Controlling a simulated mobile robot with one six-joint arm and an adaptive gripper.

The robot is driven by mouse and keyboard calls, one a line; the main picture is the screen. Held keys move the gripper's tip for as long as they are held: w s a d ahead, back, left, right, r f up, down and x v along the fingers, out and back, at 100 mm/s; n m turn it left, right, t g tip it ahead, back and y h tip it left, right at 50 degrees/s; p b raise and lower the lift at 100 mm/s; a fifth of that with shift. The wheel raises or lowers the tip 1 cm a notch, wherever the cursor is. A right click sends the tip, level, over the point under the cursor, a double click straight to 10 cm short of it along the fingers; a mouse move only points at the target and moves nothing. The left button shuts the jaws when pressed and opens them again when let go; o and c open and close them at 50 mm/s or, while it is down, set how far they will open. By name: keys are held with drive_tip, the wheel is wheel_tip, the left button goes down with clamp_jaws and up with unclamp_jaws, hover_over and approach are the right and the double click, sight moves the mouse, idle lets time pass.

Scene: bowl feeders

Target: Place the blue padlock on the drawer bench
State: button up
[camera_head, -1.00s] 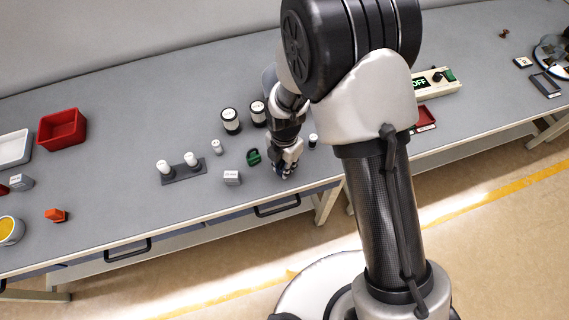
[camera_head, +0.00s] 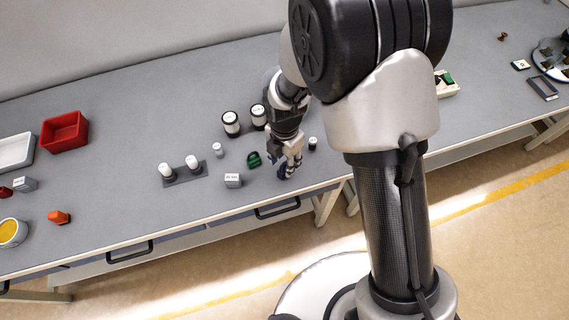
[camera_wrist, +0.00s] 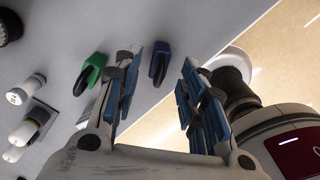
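The blue padlock (camera_wrist: 160,62) lies on the grey top of the drawer bench (camera_head: 100,215), near its front edge. In the wrist view it shows between and just beyond my fingertips, with a gap on both sides. My gripper (camera_wrist: 163,62) is open and empty, its blue-padded fingers spread apart. In the head view my gripper (camera_head: 285,165) hangs low over the bench near the front edge, and its fingers partly hide the padlock. The bench has drawers with black handles along its front.
A green padlock (camera_head: 254,160) lies just left of my gripper. A grey box (camera_head: 233,180), a small white-topped cylinder (camera_head: 217,149) and a dark holder with white-capped parts (camera_head: 184,175) stand further left. A small black cylinder (camera_head: 312,144) stands to the right. Black-and-white cylinders (camera_head: 231,122) stand behind.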

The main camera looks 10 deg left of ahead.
sight(284, 163)
wheel_tip(284, 163, up, 7)
drive_tip(key=shift+r+p, duration=0.2)
drive_tip(key=shift+p, duration=0.5)
drive_tip(key=shift+d+r, duration=0.15)
drive_tip(key=shift+r, duration=0.1)
drive_tip(key=s+d+r+m+t, duration=0.1)
drive_tip(key=s+d+r+m, duration=0.1)
drive_tip(key=d+r+m, duration=0.6)
drive_tip(key=s+d+r+m+t, duration=0.2)
drive_tip(key=d+r+m, duration=0.55)
drive_tip(key=r, duration=0.25)
drive_tip(key=s+d+r+m, duration=0.2)
drive_tip(key=s+d+m, duration=0.2)
drive_tip(key=m, duration=0.3)
drive_tip(key=s+d+r+m+t, duration=0.1)
drive_tip(key=s+d+r+m, duration=0.2)
drive_tip(key=s+m, duration=0.3)
drive_tip(key=shift+s+d+r+m+t, duration=0.15)
drive_tip(key=shift+s+d+m+t, duration=0.25)
drive_tip(key=shift+m, duration=0.55)
drive_tip(key=shift+d, duration=0.1)
